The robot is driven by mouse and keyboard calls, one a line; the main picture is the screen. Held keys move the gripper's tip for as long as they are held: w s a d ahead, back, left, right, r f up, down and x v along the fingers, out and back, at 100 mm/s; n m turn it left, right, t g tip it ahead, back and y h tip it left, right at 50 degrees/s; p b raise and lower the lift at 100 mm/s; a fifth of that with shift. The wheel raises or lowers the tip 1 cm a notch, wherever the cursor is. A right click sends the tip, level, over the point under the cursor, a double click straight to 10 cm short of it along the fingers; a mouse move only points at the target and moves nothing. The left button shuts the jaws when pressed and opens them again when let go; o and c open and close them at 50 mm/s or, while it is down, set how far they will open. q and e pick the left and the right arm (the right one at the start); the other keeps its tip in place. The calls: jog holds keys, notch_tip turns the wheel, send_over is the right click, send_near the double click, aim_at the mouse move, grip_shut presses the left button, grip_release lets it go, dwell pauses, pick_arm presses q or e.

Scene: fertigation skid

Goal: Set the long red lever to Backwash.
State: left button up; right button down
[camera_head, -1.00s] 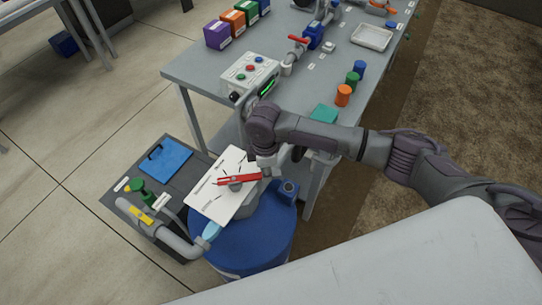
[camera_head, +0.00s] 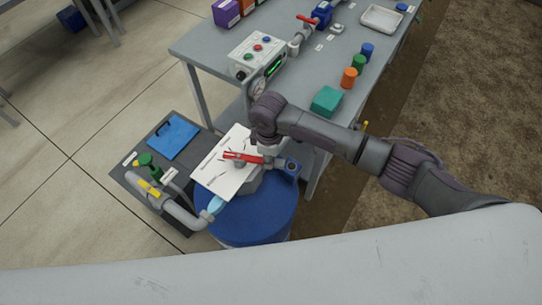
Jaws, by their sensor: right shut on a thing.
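The long red lever (camera_head: 243,157) lies across a white label plate (camera_head: 214,174) on top of the blue tank (camera_head: 256,222). The lever runs nearly level in the picture, its right end slightly lower, over a grey round hub (camera_head: 239,163). The plate has dark marks and small print that I cannot read, so I cannot tell which position the lever points at. My right gripper (camera_head: 267,158) points down and is shut on the lever's right end; its fingertips are partly hidden. My left gripper is not in view.
A grey pipe (camera_head: 184,213) with a yellow band and a green valve (camera_head: 148,163) stand left of the tank. A blue clipboard (camera_head: 172,138) lies behind them. The grey bench (camera_head: 212,50) behind holds a control box (camera_head: 256,55), a teal block (camera_head: 326,101) and coloured caps.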

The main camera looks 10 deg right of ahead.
jog(key=c, duration=1)
grip_release()
notch_tip(320, 180, up, 12)
jog(key=shift+a, duration=0.1)
